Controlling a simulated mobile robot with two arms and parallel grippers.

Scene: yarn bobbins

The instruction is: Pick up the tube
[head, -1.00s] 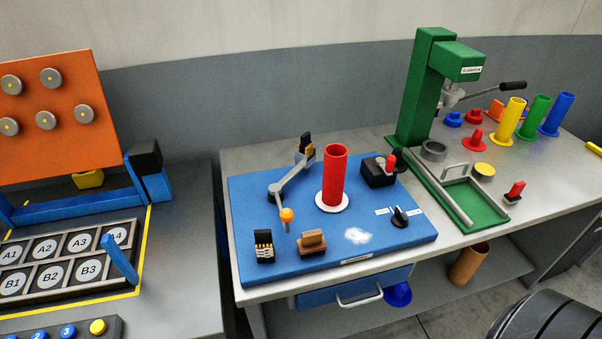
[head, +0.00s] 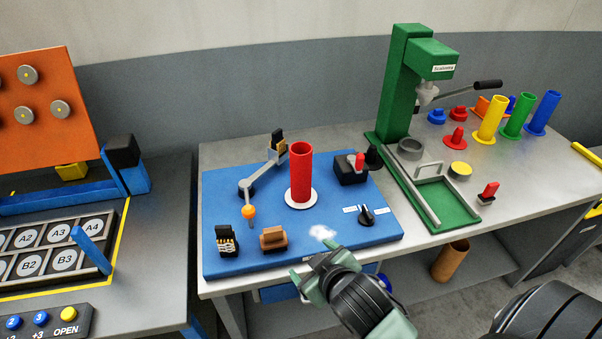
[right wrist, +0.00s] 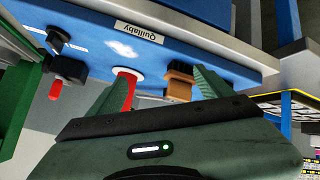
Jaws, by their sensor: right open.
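A red tube (head: 301,173) stands upright on a white round base (head: 300,199) on the blue board (head: 222,185). In the right wrist view, part of the red tube (right wrist: 129,88) shows beside one finger; the rest is hidden behind my gripper. My right gripper (head: 318,262) is open and empty. It is at the front edge of the blue board, nearer to me than the tube and apart from it. Its two fingers also show in the right wrist view (right wrist: 160,85). My left gripper is not in view.
A grey lever arm with an orange knob (head: 249,212) is left of the tube. A black switch block (head: 350,171) is to its right. A brown block (head: 273,238) is in front. A green press (head: 401,90) and yellow, green and blue tubes (head: 490,119) stand farther right.

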